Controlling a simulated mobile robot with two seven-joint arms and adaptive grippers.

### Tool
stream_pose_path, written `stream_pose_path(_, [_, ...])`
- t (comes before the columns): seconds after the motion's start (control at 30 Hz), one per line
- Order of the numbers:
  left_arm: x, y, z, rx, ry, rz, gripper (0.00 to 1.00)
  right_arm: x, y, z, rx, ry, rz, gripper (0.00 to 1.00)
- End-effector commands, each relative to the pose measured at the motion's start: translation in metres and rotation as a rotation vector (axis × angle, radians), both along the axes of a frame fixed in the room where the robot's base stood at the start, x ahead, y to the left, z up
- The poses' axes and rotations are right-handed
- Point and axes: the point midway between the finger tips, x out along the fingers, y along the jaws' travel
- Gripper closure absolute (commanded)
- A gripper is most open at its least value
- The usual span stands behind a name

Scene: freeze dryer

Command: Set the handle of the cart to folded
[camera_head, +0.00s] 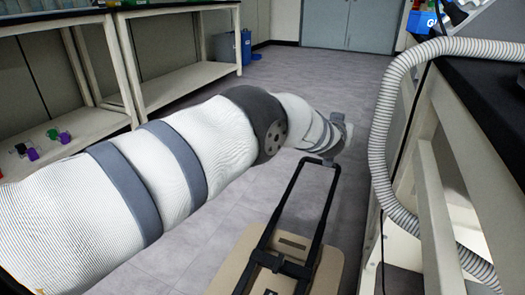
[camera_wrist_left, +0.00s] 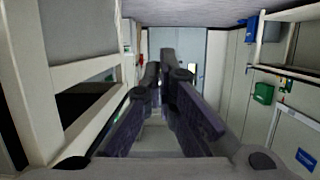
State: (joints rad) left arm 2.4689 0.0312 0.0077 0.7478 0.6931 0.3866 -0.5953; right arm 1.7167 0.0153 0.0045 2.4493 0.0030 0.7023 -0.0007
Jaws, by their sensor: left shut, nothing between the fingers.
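The cart (camera_head: 240,262) is a beige platform on the floor at the bottom middle of the head view. Its black U-shaped handle (camera_head: 323,205) is extended and leans away from me, with the crossbar at the far end. My left arm reaches in from the left. My left gripper (camera_head: 338,147) is at the handle's crossbar, partly hidden by the wrist; whether they touch is unclear. In the left wrist view the dark fingers (camera_wrist_left: 166,68) are closed together with nothing between them. I cannot make out the handle there. My right gripper is not in view.
A ribbed white hose (camera_head: 378,150) hangs from the right bench (camera_head: 440,165), close to the cart's right side. Light shelving benches (camera_head: 185,90) stand at the left. A blue bin (camera_head: 246,48) and grey doors (camera_head: 350,22) are at the back. Floor beyond the handle is clear.

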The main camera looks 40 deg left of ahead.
Motion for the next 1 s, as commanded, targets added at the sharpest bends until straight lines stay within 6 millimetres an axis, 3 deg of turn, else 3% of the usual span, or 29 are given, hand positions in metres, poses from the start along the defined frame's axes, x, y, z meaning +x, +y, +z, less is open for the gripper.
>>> stream_pose_path(0.57, [0.001,0.001,0.0,-0.001,-0.001,0.0,1.0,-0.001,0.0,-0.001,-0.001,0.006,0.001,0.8])
stream_pose_path(0.67, [-0.003,0.002,0.017,0.0,-0.006,0.002,1.0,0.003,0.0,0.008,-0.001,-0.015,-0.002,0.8])
stream_pose_path(0.8, [-0.014,0.007,0.058,0.0,-0.013,0.002,1.0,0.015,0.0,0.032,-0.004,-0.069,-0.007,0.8])
stream_pose_path(1.0, [-0.018,0.004,0.096,0.001,-0.006,0.0,1.0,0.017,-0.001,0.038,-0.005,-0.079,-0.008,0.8])
